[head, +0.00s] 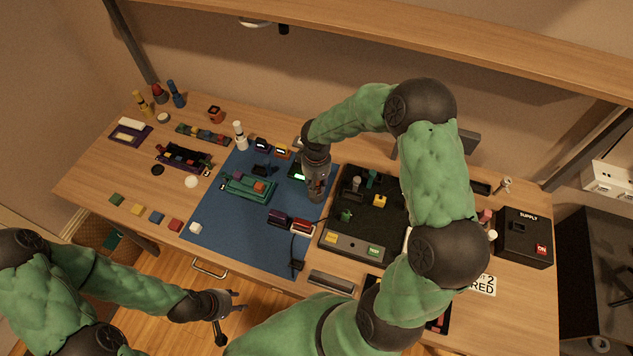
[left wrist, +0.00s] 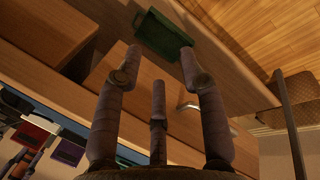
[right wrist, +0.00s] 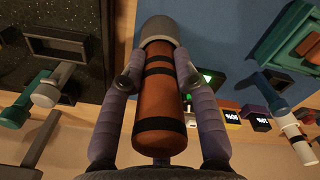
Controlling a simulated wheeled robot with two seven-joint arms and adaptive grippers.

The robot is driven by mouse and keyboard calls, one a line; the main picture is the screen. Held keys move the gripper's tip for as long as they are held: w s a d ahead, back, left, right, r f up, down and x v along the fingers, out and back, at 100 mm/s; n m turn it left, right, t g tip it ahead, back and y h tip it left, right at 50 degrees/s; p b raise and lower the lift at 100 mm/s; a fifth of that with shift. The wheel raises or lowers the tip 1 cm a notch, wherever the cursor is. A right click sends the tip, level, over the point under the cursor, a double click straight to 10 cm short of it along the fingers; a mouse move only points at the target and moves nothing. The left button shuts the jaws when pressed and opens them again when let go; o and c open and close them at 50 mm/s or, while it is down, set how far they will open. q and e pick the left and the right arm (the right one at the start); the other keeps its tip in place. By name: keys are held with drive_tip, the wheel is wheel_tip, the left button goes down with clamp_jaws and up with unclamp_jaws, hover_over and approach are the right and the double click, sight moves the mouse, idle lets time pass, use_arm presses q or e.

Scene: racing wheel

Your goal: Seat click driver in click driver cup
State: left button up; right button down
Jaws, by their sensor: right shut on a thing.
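In the right wrist view my right gripper (right wrist: 158,80) is shut on the click driver (right wrist: 160,95). It is an orange-brown cylinder with black bands and a rounded grey end pointing away from the gripper. In the head view my right gripper (head: 316,172) holds it, grey end down, over the right part of the blue mat, beside the black console. I cannot tell which item is the click driver cup. My left gripper (head: 232,312) is open and empty in front of the table; in the left wrist view its fingers (left wrist: 161,55) are apart.
The black console (head: 340,240) with knobs stands just right of the held driver. The blue mat (head: 225,225) bears a teal device (head: 248,188) and small modules. A white driver (head: 240,135) stands at its back edge. A black supply box (head: 524,238) is far right.

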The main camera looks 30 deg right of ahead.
drive_tip(key=shift+f+b, duration=0.3)
drive_tip(key=shift+f, duration=0.1)
drive_tip(key=c, duration=0.8)
unclamp_jaws()
drive_tip(key=shift+c, duration=0.2)
wheel_tip(320, 180, up, 12)
drive_tip(key=shift+s+a+f, duration=0.1)
